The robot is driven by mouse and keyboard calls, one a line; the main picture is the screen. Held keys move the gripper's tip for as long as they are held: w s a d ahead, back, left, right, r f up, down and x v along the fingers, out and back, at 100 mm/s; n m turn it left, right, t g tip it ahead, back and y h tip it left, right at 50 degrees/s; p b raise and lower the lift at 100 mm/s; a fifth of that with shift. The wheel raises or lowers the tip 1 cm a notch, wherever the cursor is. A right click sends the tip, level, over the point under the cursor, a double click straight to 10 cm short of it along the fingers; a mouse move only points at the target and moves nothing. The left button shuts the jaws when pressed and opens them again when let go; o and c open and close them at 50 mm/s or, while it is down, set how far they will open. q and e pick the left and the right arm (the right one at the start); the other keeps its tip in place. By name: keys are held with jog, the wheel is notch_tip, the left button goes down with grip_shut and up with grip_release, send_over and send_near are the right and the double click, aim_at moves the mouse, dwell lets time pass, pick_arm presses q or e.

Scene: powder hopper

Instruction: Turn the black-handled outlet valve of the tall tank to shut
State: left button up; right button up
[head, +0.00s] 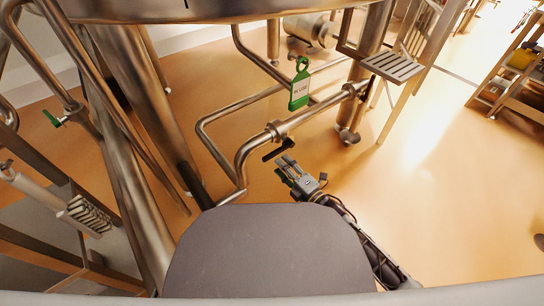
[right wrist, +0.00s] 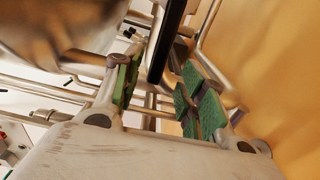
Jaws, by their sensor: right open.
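The black valve handle (head: 279,152) sticks out from a valve (head: 276,129) on the steel outlet pipe (head: 242,158) below the tank (head: 200,10). My right gripper (head: 287,168) is open, close beside the handle on its near side in the head view. In the right wrist view, the black handle (right wrist: 165,45) runs between the green finger pads of the right gripper (right wrist: 163,92). A gap shows on the left pad's side; I cannot tell whether the handle touches the right pad. My left gripper is not in view.
A green "IN USE" tag (head: 300,88) hangs above the pipe. A steel leg (head: 130,90) and slanting pipes stand at left, with a green-handled valve (head: 55,121). A perforated step (head: 392,66) is at upper right.

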aim_at(274, 157)
jog(key=shift+b+x, duration=1.25)
jog(key=shift+x, duration=2.3)
jog(key=shift+c, duration=0.5)
grip_shut()
